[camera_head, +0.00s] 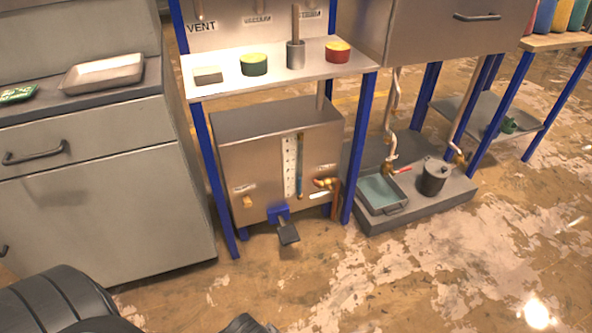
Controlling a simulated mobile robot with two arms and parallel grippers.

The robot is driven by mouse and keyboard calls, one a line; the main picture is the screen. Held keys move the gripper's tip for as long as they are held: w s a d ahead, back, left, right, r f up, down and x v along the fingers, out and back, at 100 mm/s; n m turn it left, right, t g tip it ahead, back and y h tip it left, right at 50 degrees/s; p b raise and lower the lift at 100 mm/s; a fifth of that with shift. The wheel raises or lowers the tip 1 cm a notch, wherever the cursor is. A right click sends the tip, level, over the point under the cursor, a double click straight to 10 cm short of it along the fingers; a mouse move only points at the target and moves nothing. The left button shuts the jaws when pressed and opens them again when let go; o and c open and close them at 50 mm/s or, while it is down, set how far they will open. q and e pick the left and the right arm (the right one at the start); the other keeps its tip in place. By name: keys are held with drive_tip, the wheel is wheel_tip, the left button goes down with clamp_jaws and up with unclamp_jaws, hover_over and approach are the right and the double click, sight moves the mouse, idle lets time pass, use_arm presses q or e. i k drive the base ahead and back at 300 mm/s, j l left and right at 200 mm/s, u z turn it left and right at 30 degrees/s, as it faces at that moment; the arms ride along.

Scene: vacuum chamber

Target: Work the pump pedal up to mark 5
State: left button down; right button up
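The pump pedal (288,233) is a dark flat plate on a blue bracket (278,213). It sticks out low from the front of a grey metal box (240,150) under the bench and slopes down toward the floor. A white scale strip (290,168) with a clear tube beside it is on the box front. The marks are too small to read. Dark parts of my arm show at the bottom left edge, away from the pedal. Neither gripper can be made out.
A grey cabinet (110,200) stands left. A low platform (440,200) with a water tray (381,195) and a metal pot (433,177) is right. The floor before the pedal is clear.

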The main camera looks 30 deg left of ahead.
sight(287, 234)
drive_tip(key=i+u, duration=0.35)
drive_tip(key=i+l+u, duration=0.15)
drive_tip(key=i+u, duration=0.25)
drive_tip(key=i, duration=0.15)
drive_tip(key=i+l+u, duration=0.35)
drive_tip(key=i+j, duration=0.05)
drive_tip(key=i, duration=0.05)
